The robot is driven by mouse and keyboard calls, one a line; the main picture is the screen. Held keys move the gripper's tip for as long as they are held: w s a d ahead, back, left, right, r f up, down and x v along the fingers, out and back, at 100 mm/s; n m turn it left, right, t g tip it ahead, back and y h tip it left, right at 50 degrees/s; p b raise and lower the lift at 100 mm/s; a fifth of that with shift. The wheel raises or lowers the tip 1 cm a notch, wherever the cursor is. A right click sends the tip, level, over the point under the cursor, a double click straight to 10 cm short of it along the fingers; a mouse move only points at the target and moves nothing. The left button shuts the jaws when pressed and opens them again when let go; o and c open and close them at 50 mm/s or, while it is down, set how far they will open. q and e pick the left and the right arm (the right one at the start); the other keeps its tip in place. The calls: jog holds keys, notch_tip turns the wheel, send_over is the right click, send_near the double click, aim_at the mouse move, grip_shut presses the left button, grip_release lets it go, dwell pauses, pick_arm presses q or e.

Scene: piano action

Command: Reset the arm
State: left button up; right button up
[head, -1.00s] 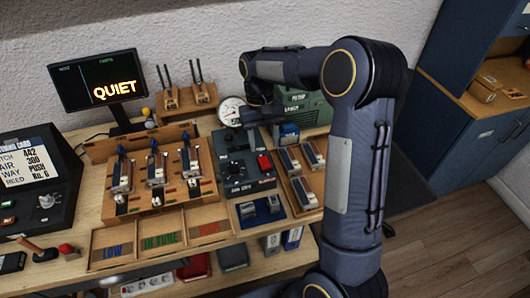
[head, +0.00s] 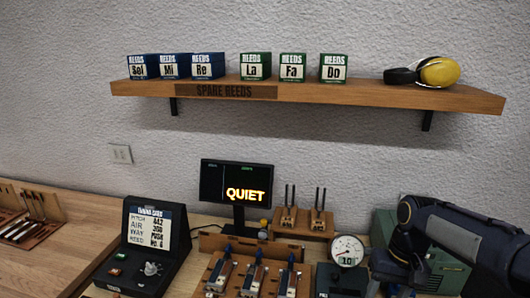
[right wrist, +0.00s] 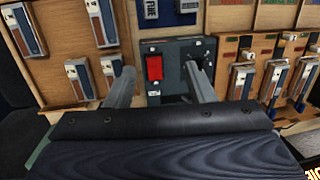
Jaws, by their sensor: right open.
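My right arm (head: 455,240) comes in at the lower right of the head view, its dark links over the bench near a green box. In the right wrist view my right gripper (right wrist: 160,70) is open and empty. Its two grey fingers stand apart in front of a dark control box (right wrist: 180,52) with a red switch (right wrist: 154,68) and a knob. I cannot tell from this view whether a finger touches the box. In the head view the right fingertips are not clear. My left gripper is not in view.
A wooden rack (head: 258,277) holds several reed pieces below the "QUIET" monitor (head: 237,187). A round gauge (head: 347,251) stands beside my right arm. A tuning card panel (head: 148,243) is at left. Above, a wall shelf (head: 440,98) carries reed boxes and yellow ear defenders (head: 438,72).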

jog(key=s+a+t+y, duration=0.1)
jog(key=s+a+t, duration=0.2)
jog(key=s, duration=0.6)
jog(key=s+a+t+y, duration=0.1)
jog(key=s+a+t, duration=0.2)
jog(key=s, duration=0.6)
jog(key=shift+s+a+r+n, duration=0.15)
jog(key=shift+a+r+n, duration=0.1)
jog(key=shift+a+n, duration=0.2)
